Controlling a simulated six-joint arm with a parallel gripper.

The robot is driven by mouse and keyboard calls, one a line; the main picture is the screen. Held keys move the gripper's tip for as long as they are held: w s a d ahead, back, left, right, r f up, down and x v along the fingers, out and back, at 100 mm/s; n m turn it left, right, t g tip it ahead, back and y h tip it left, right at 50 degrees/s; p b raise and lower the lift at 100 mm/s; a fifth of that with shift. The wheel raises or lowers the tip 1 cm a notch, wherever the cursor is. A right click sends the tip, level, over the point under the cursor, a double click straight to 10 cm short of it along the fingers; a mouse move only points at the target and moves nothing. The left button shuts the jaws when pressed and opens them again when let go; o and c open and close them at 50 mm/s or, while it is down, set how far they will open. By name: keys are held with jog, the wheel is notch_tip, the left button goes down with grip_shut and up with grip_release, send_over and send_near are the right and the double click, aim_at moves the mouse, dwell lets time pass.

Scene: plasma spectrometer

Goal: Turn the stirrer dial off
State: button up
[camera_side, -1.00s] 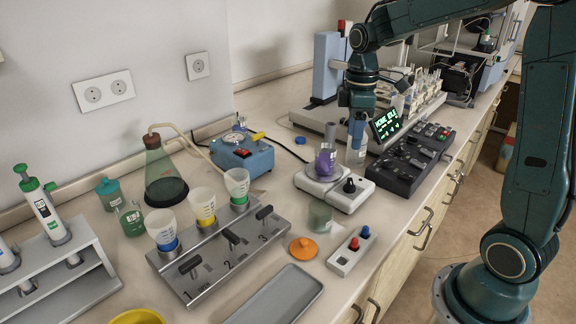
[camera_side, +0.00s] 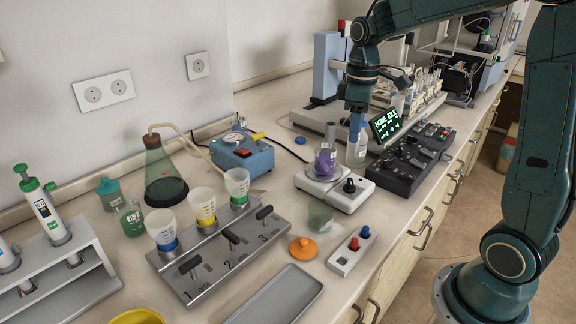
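The stirrer (camera_side: 318,181) is a white plate unit in the middle of the bench. Its black dial (camera_side: 349,186) is on the right part of its front. I cannot read the dial's setting. A flask with purple liquid (camera_side: 325,160) stands on the stirrer plate. My gripper (camera_side: 355,136) points down, above and behind the dial, apart from it. Its fingers appear as one narrow bluish shape in front of a clear bottle (camera_side: 361,153), so the gap between them cannot be seen.
A black control panel (camera_side: 410,160) with a lit green display (camera_side: 385,123) stands right of the stirrer. In front are a glass beaker (camera_side: 320,217), an orange lid (camera_side: 303,248) and a switch box with red and blue buttons (camera_side: 350,252). A blue pump unit (camera_side: 243,156) stands left.

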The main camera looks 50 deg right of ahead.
aim_at(351, 181)
jog(key=m, duration=1.4)
jog(key=shift+s+d+m, duration=0.15)
jog(key=shift+s+m, duration=0.05)
jog(key=shift+m, duration=0.2)
notch_tip(351, 181, down, 14)
jog(key=shift+r, duration=0.1)
jog(key=shift+c, duration=0.4)
grip_shut()
